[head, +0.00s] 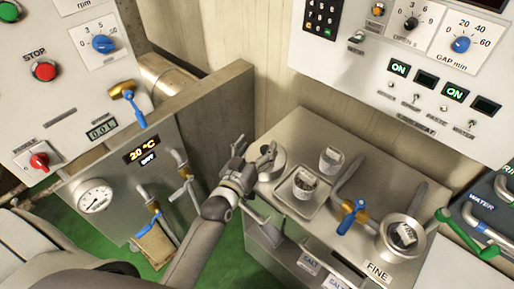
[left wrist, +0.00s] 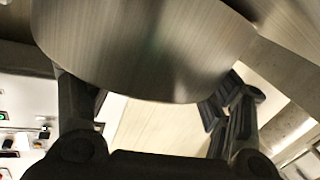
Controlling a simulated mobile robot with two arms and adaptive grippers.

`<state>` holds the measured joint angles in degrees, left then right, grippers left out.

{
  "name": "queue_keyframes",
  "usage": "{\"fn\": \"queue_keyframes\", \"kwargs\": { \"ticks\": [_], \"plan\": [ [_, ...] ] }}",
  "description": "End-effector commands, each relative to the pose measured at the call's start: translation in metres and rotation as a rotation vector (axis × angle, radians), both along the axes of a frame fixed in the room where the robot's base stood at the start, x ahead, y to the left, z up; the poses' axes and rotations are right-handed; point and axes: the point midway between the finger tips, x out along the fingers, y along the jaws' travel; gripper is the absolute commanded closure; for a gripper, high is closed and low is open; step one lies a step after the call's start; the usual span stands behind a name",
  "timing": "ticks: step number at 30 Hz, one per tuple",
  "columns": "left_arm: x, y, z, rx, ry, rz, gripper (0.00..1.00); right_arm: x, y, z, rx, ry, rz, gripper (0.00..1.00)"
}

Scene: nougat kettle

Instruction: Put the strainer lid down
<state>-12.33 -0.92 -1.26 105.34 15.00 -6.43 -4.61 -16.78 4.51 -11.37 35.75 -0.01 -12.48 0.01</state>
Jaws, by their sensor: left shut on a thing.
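My left gripper (head: 254,152) is over the left end of the steel bench top. In the left wrist view a round brushed-metal piece, which I take for the strainer lid (left wrist: 145,45), fills the top of the picture between my two dark fingers (left wrist: 155,110). In the head view a round metal piece (head: 274,166) shows just right of the fingers, at the bench's left edge; it looks like the same lid. I cannot tell whether it touches the bench. My right gripper is not in view.
A metal tray (head: 287,198) holding a cup (head: 304,183) is on the bench (head: 334,222). Another cup (head: 331,159) stands behind it. A blue-handled valve (head: 350,217) and a round metal vessel (head: 401,238) are to the right. A grey panel (head: 213,112) rises at the left.

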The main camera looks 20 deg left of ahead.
Motion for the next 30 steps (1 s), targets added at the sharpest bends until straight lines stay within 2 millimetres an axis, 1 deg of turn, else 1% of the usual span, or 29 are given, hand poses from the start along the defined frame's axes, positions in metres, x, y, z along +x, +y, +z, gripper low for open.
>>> {"fn": "queue_keyframes", "kwargs": {
  "ticks": [2,3,7,8,17,20,23,26,30],
  "plan": [
    [0.000,0.000,-0.003,0.001,-0.001,0.000,0.71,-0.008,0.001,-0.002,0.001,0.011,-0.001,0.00],
    [0.000,0.000,-0.003,0.001,0.001,0.000,0.22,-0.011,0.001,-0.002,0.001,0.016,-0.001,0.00],
    [0.000,0.000,-0.003,0.001,0.001,0.000,0.05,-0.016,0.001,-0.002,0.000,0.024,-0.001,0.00],
    [0.000,0.000,-0.003,0.001,0.001,0.000,0.04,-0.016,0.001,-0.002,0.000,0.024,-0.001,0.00],
    [0.000,0.000,-0.003,0.001,0.001,0.000,0.04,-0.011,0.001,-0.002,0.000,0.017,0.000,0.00],
    [0.000,0.000,0.002,0.000,0.000,0.000,0.04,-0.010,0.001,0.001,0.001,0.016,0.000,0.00],
    [-0.008,0.001,-0.001,0.001,0.003,-0.001,0.04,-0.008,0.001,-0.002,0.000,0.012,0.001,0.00],
    [-0.021,0.001,-0.001,0.002,0.003,-0.001,0.04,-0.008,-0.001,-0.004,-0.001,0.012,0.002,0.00],
    [-0.046,0.002,0.000,0.002,0.004,-0.001,0.04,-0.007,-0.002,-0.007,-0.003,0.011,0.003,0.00]
  ]
}}
